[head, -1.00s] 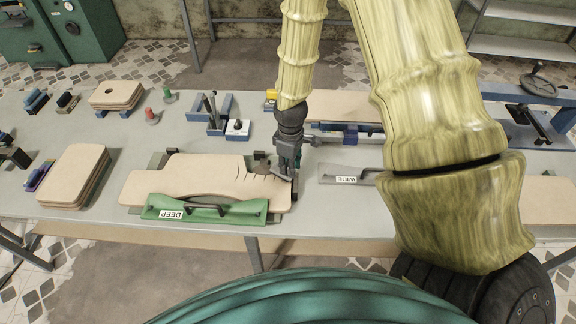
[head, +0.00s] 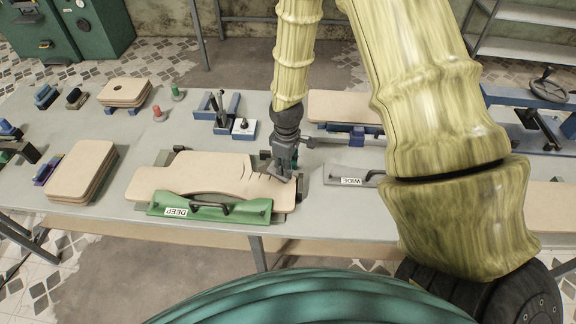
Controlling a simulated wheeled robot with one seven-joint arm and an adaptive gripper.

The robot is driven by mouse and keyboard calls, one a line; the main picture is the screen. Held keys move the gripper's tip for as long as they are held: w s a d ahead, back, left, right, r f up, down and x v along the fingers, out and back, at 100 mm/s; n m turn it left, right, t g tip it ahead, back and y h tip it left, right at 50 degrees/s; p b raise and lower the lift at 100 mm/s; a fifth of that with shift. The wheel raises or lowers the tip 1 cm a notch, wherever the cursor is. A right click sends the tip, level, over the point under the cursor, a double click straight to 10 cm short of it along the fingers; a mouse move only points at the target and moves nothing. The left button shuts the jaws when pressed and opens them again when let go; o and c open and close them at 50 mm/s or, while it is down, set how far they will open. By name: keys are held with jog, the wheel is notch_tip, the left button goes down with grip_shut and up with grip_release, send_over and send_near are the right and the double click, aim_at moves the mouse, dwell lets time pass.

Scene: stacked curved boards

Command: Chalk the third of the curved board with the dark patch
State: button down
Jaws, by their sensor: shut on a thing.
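The curved board (head: 200,170) lies flat on the table, tan, with several short thin dark curved marks right of its middle. A green template (head: 235,211) labelled DEEP, with a dark handle, lies along its near edge. My gripper (head: 283,174) is over the right end of the board, pointing down. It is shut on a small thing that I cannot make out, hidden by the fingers. I cannot tell whether it touches the board. No clear dark patch shows on this board.
A grey template (head: 345,170) labelled WIDE lies to the right, partly behind my arm. A board stack (head: 80,172) stands at left, another (head: 125,92) behind. Red (head: 158,114) and green (head: 177,93) pegs and a blue holder (head: 213,112) stand behind. Grey table is bare between them.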

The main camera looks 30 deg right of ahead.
jog(key=shift+w+a+f, duration=0.1)
jog(key=shift+w+a, duration=0.25)
jog(key=shift+a, duration=0.35)
jog(key=shift+w+a+f, duration=0.1)
jog(key=shift+w+a, duration=0.25)
jog(key=shift+a, duration=0.35)
jog(key=shift+w+a+r, duration=0.1)
jog(key=shift+w+a, duration=0.35)
jog(key=shift+a, duration=0.2)
jog(key=shift+w+a, duration=0.45)
jog(key=shift+a, duration=0.2)
jog(key=shift+r+p, duration=0.3)
jog(key=shift+p, duration=0.1)
jog(key=shift+r, duration=0.4)
jog(key=shift+r+p, duration=0.1)
jog(key=shift+p, duration=0.25)
